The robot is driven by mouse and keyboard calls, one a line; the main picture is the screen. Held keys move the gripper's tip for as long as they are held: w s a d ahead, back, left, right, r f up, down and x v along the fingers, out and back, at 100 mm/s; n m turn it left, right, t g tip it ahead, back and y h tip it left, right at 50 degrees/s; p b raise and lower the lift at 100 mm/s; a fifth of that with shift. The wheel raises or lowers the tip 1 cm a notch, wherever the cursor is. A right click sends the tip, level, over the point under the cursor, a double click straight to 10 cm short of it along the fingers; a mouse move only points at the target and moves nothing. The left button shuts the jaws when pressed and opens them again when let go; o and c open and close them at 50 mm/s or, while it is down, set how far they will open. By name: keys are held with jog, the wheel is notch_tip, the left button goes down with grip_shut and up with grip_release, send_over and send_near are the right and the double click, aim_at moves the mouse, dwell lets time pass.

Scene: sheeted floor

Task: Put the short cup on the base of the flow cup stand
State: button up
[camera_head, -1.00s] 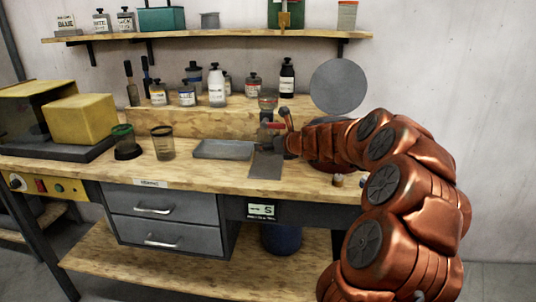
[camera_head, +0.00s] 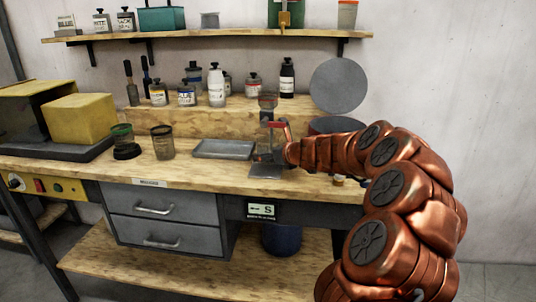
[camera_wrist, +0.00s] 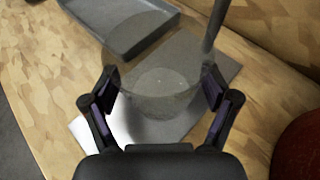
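The clear short cup (camera_wrist: 157,95) is upright between the fingers of my gripper (camera_wrist: 160,92) in the wrist view, and both fingers touch its sides. It shows faintly in the head view (camera_head: 266,148). The flow cup stand's flat grey base (camera_head: 268,172) lies under the cup, and it fills much of the wrist view (camera_wrist: 205,55). I cannot tell whether the cup's bottom touches the base. The stand's post shows beside the cup (camera_wrist: 215,22). The flow cup (camera_head: 267,101) sits at the top of the stand. My gripper is partly hidden in the head view.
A grey tray (camera_head: 223,149) lies left of the stand. Several bottles (camera_head: 216,86) line the raised ledge behind. A round grey disc (camera_head: 339,86) stands at the back right.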

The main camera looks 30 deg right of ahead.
dwell(0.3)
jog(key=shift+r, duration=0.2)
jog(key=p+v, duration=0.1)
jog(key=v, duration=0.9)
jog(key=shift+d, duration=0.1)
jog(key=shift+v, duration=1)
jog(key=shift+f, duration=0.1)
